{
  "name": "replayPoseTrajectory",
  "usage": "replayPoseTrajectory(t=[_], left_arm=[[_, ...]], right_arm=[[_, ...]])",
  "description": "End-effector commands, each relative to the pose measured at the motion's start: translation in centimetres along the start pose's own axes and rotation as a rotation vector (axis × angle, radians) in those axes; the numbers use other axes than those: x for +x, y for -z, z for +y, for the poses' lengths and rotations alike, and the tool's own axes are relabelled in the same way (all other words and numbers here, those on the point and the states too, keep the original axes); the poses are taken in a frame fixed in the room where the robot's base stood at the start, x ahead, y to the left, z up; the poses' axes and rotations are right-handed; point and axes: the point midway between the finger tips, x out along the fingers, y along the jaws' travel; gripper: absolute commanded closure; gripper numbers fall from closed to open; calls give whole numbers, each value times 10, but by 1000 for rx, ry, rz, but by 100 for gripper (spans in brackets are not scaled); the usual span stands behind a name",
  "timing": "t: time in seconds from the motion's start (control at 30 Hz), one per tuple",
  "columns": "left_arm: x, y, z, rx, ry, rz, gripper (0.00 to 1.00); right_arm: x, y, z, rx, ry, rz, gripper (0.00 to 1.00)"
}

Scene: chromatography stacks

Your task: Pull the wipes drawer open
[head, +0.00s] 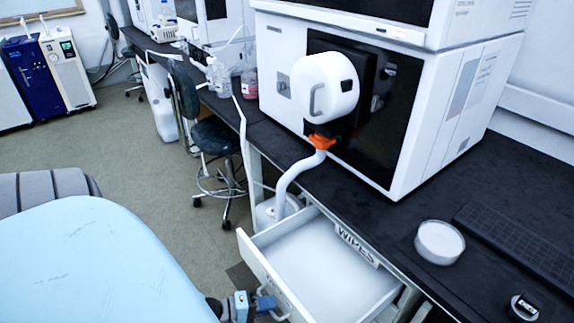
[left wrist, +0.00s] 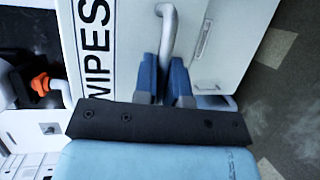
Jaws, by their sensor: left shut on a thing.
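The wipes drawer (head: 325,262) is a white drawer under the black counter. In the head view it stands pulled well out, and its inside looks plain white and empty. The WIPES label (head: 357,245) is above the drawer's back part; it also shows large in the left wrist view (left wrist: 96,40). My left gripper (head: 265,301) is at the drawer's front. Its blue fingers (left wrist: 164,80) are shut on the grey bar handle (left wrist: 168,32). My right gripper is in neither view.
A large white instrument (head: 425,120) stands on the black counter (head: 390,215), with a round white dish (head: 439,242) and a keyboard (head: 520,245) near it. A dark stool (head: 215,138) stands on the floor beyond the drawer. Floor to the left is open.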

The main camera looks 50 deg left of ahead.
Motion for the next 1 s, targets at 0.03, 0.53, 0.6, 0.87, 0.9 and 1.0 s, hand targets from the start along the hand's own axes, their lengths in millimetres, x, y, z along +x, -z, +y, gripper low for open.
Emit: replayPoseTrajectory(t=[0.03, 0.53, 0.6, 0.87, 0.9, 1.0], left_arm=[[-10, -4, 0, -1, 3, 0, 100], [-44, -18, -9, 2, -2, -1, 100], [-44, -18, -9, 2, -2, -1, 100], [-44, -18, -9, 1, -2, 0, 84], [-44, -18, -9, 1, -2, 0, 75], [-44, -18, -9, 1, -1, 0, 64]], right_arm=[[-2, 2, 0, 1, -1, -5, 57], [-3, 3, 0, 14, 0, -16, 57], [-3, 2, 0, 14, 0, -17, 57], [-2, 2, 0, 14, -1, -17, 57], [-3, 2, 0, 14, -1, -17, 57], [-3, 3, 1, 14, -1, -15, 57]])
